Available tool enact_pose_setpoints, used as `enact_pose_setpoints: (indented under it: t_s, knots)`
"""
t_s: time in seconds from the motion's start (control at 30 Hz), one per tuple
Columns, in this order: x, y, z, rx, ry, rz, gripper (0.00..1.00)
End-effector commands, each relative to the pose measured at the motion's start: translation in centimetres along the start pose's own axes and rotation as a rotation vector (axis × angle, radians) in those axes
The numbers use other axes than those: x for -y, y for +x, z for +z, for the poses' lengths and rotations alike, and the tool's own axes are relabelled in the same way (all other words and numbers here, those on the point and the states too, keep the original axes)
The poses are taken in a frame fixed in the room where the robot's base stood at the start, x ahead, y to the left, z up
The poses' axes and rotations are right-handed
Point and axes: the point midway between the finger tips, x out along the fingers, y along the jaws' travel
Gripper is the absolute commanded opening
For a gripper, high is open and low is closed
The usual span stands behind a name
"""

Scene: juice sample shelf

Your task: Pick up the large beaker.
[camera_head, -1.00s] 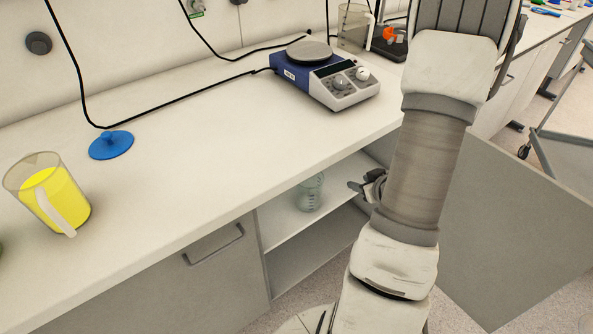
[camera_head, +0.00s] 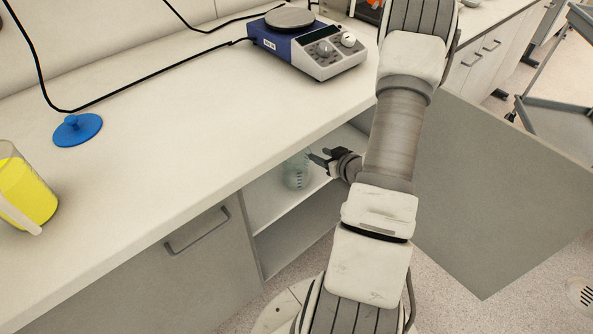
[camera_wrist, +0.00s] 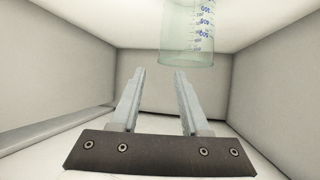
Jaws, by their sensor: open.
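The large beaker, clear glass with blue volume marks, stands on the upper shelf inside the open cabinet under the counter. In the head view the beaker (camera_head: 296,171) is partly hidden by the counter edge. In the wrist view the beaker (camera_wrist: 188,35) is at the top, slightly right of centre, beyond the fingertips; its far part is cut off by the frame. My gripper (camera_wrist: 161,72) is open, with nothing between its fingers. In the head view my gripper (camera_head: 322,158) is at the cabinet opening, just right of the beaker.
The cabinet side walls (camera_wrist: 268,75) stand close on both sides. The counter (camera_head: 190,125) overhangs the shelf. The open door (camera_head: 490,190) is to the right. On top are a hotplate stirrer (camera_head: 310,45), a blue lid (camera_head: 78,130) and a jug of yellow liquid (camera_head: 25,195).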

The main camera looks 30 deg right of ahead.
Motion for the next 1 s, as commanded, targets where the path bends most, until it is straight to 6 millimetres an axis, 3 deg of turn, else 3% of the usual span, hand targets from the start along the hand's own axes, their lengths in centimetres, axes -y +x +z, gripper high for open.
enact_pose_setpoints:
  t_s: [0.17, 0.5, 0.77, 1.0]
  knots:
    - [0.1, 1.1, 0.1, -0.001, 0.000, -0.001, 0.45]
    - [0.2, 5.6, 0.3, 0.000, -0.001, -0.001, 0.45]
    - [0.1, 5.8, 0.2, 0.000, 0.000, 0.000, 0.45]
    - [0.1, 5.8, 0.2, 0.001, 0.000, 0.001, 0.04]
